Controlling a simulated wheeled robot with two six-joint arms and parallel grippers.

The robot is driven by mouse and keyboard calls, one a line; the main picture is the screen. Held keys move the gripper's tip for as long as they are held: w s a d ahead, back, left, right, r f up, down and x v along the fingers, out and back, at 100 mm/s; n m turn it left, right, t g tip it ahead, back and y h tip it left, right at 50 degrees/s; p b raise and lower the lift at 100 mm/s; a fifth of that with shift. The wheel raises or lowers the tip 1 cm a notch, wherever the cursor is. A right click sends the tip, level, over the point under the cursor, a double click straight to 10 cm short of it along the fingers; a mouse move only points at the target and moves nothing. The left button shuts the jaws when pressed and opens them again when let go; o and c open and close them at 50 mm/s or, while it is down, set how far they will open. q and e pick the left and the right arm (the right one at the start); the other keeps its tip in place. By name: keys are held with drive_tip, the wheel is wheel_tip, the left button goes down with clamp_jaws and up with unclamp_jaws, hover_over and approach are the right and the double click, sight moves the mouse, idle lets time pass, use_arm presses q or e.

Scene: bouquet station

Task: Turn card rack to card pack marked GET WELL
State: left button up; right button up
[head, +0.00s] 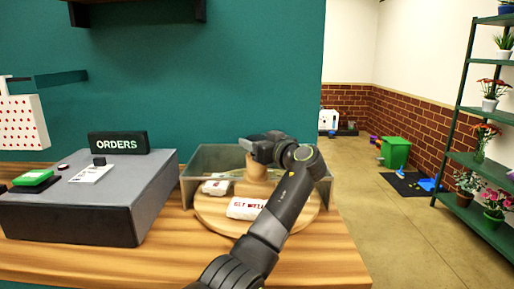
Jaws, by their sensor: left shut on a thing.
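The card rack is a round wooden turntable (212,218) with a thick wooden post (257,171) at its middle, standing on the counter. A white card pack (245,208) with red letters that seem to read GET WELL lies on its front, partly behind my arm. Another white pack (215,187) lies at its left side, its lettering too small to read. My left gripper (257,156) is at the top of the post and shut on it. My arm hides the right part of the rack. My right gripper is not in view.
A translucent guard (200,160) stands around the back and sides of the rack. A grey box (100,205) and the ORDERS sign (118,143) stand to the left. Bare counter (320,262) shows at the front right. A plant shelf (462,110) stands far right.

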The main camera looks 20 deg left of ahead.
use_arm(q)
drive_tip(key=shift+r+n+g+y, duration=0.1)
drive_tip(key=shift+n+g+y, duration=0.2)
drive_tip(key=shift+g, duration=0.1)
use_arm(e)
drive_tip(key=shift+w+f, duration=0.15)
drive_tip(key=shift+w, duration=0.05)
use_arm(q)
drive_tip(key=o, duration=1.4)
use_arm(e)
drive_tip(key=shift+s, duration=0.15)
use_arm(q)
drive_tip(key=shift+s+d+b, duration=0.3)
drive_tip(key=shift+d+b, duration=0.05)
drive_tip(key=shift+d, duration=0.1)
drive_tip(key=b+v, duration=0.2)
drive_tip(key=v, duration=1.4)
drive_tip(key=shift+s+d, duration=0.1)
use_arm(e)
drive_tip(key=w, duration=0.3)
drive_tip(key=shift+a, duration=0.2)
